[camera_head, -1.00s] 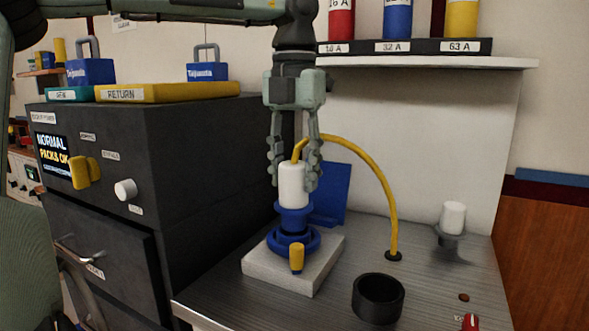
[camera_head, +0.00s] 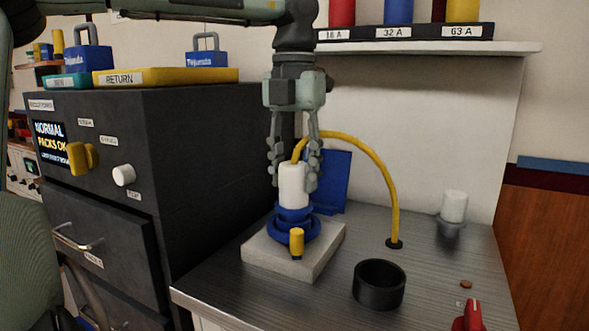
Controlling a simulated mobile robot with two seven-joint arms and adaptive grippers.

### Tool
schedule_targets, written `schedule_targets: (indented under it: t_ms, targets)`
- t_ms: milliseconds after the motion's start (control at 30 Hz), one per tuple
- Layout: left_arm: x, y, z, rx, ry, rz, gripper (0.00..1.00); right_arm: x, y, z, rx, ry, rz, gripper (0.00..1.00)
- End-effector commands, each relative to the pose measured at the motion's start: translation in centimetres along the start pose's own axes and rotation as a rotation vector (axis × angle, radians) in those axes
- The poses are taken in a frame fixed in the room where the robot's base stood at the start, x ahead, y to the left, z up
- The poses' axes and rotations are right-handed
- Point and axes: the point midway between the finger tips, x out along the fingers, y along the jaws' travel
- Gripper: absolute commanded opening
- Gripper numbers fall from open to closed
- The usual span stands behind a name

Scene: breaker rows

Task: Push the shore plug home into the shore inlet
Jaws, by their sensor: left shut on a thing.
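The shore plug (camera_head: 293,184) has a white body, a blue lower collar and a yellow cable (camera_head: 376,166) arching from its top to the bench. It stands upright over the shore inlet (camera_head: 308,229), a blue round socket on a pale square block (camera_head: 268,258) with a yellow lever (camera_head: 297,241) at its front. The plug's blue end meets the inlet; how deep it sits inside is hidden. My left gripper (camera_head: 294,172) comes down from above, shut on the plug's white body. My right gripper is not in view.
A blue panel (camera_head: 329,181) stands behind the inlet. A black open cup (camera_head: 379,285) and a white-capped post (camera_head: 454,207) are to the right on the metal bench (camera_head: 430,270). A dark cabinet (camera_head: 205,150) rises at left, and a shelf (camera_head: 430,50) hangs above.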

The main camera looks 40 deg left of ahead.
Motion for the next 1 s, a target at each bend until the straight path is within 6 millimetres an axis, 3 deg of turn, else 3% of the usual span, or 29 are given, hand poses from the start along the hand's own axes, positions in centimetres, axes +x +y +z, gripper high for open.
schedule_targets:
  t_ms: [700,733,900,1000]
  targets:
    - [1.8,0.0,0.0,0.000,-0.001,0.000,0.00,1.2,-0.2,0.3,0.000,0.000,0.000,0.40]
    - [1.6,0.0,0.0,0.000,-0.001,0.000,0.43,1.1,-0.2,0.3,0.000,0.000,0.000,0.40]
    - [1.6,0.0,0.0,0.000,-0.001,0.000,0.64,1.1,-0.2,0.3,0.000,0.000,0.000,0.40]
    - [1.7,0.0,0.0,0.000,0.000,0.000,0.64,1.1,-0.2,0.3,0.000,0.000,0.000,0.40]
